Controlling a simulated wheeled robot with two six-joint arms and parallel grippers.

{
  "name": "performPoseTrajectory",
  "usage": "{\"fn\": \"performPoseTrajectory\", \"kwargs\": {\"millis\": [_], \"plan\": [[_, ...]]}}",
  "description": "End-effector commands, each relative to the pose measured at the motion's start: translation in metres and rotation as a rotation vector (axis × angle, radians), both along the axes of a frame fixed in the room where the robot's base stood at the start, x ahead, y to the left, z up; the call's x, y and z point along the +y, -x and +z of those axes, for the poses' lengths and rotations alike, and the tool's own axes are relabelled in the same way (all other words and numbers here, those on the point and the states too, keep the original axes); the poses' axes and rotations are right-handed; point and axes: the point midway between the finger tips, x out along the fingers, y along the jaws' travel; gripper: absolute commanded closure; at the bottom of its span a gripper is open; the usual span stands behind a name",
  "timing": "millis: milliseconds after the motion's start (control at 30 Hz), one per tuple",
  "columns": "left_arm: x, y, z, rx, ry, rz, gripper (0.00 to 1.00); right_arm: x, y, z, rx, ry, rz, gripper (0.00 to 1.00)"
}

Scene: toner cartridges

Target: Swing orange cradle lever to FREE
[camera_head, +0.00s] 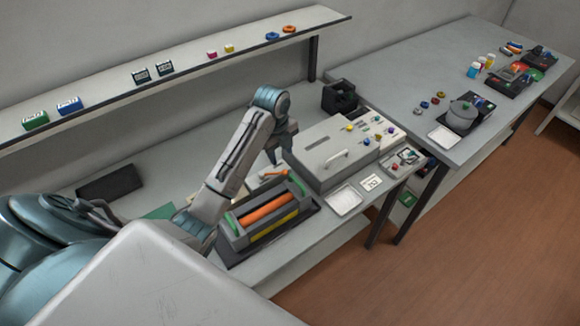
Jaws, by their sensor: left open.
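The cradle (236,243) is a dark grey box-like holder on the bench, left of the grey machine. A long orange bar (265,210) lies across it, with green pieces at its two ends. A small orange part (274,173), which looks like the lever, shows behind the cradle's far edge, just below my left gripper. My left gripper (276,158) is open and points down. It is close above the orange part; I cannot tell whether they touch. No FREE marking can be read at this size. My right gripper is not in view.
A grey machine (325,152) with a handle stands right of the cradle, close to my left gripper. A white tray (344,199) and a card (371,183) lie in front of it. A shelf (200,60) with small boxes runs above the bench. A black holder (339,97) stands behind.

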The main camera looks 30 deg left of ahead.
Motion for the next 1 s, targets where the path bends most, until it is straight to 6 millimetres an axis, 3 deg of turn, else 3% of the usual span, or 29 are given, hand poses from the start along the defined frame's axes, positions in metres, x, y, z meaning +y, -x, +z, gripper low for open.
{"fn": "performPoseTrajectory", "kwargs": {"millis": [133, 400, 600, 833, 867, 1000], "plan": [[-0.002, -0.002, -0.027, 0.004, 0.003, 0.000, 0.56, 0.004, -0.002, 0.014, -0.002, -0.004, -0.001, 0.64], [-0.003, -0.007, -0.070, 0.001, 0.002, 0.000, 0.56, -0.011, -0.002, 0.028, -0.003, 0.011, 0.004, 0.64], [-0.004, -0.009, -0.083, -0.001, 0.002, -0.001, 0.56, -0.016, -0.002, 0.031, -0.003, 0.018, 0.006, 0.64], [-0.004, -0.009, -0.085, -0.003, 0.002, -0.001, 0.56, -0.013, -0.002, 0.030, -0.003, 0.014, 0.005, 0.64], [-0.004, -0.009, -0.085, -0.003, 0.002, -0.001, 0.58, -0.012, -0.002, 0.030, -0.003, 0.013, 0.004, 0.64], [-0.004, -0.009, -0.084, -0.003, 0.002, -0.001, 0.85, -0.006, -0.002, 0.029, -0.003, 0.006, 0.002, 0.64]]}}
